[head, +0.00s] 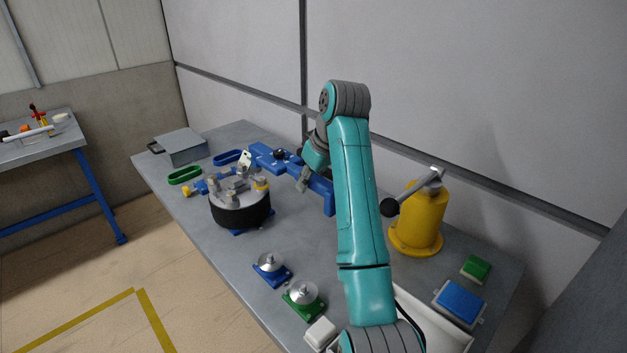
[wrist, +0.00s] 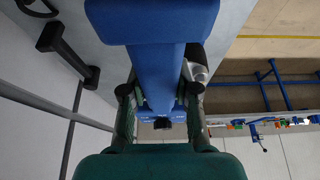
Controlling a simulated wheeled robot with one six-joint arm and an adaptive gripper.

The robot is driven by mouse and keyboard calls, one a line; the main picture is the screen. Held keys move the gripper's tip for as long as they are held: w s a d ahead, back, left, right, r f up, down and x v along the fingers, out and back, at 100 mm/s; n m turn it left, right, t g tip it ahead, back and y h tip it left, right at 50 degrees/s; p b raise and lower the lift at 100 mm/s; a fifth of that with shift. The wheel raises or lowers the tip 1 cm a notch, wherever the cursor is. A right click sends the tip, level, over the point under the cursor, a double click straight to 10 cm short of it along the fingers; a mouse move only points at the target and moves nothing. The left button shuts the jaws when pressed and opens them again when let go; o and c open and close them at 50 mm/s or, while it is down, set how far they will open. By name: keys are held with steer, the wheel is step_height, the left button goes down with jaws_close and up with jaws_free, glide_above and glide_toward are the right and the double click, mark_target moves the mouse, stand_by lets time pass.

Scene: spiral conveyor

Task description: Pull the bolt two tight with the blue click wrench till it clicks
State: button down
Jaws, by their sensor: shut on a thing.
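My gripper (head: 304,178) is over the back of the workbench. In the wrist view, my gripper (wrist: 160,92) has a finger on each side of the blue click wrench (wrist: 162,65) and is shut on it. The wrench's wide blue end fills the top of that view. In the head view, blue parts (head: 322,193) show on both sides of my gripper, but my arm hides some of them. A black drum (head: 240,212) with a grey top and several upright bolts (head: 232,196) stands to the left. I cannot tell which bolt is bolt two, nor whether the wrench touches one.
A grey box (head: 182,146), a green loop (head: 184,175) and a blue loop lie at the back left. Blue (head: 271,268) and green (head: 303,298) fixtures stand in front. A yellow post (head: 420,222) with a lever stands right. The bench middle is clear.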

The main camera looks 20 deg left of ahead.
steer(key=shift+a+f, duration=0.1)
steer(key=shift+f, duration=3.25)
steer(key=c, duration=1.4)
jaws_free()
jaws_close()
steer(key=shift+s, duration=0.1)
